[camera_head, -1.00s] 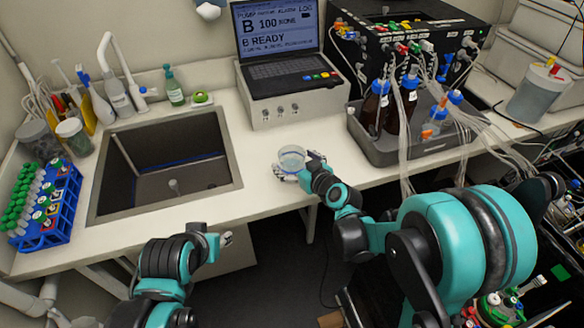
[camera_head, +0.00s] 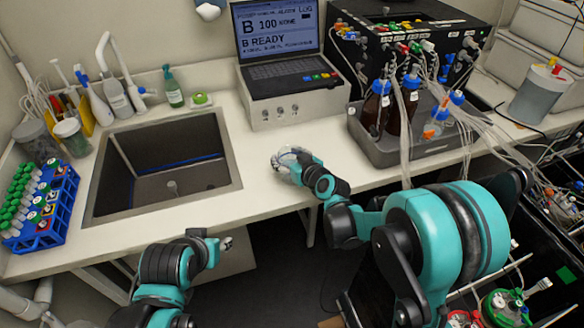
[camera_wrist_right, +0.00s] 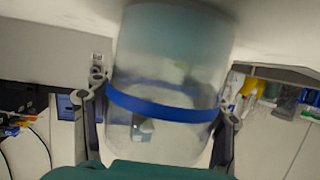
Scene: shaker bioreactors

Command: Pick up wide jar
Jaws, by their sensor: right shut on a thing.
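The wide jar is a clear, wide cylinder with a blue band, and it fills the middle of the right wrist view (camera_wrist_right: 170,65). My right gripper (camera_wrist_right: 162,115) has one finger on each side of the jar and is shut on it. In the head view my right gripper (camera_head: 292,163) is over the front part of the counter, right of the sink, and largely covers the jar. I cannot tell how far the jar is off the counter. My left gripper (camera_head: 218,243) is low in front of the counter, away from the jar; its fingers are too small to judge.
A sink (camera_head: 165,165) is left of the jar, with a blue tube rack (camera_head: 42,215) beyond it. A laptop on a white box (camera_head: 295,103) stands behind. A grey tray (camera_head: 375,152) with brown bottles and tubing is to the right. Counter between is clear.

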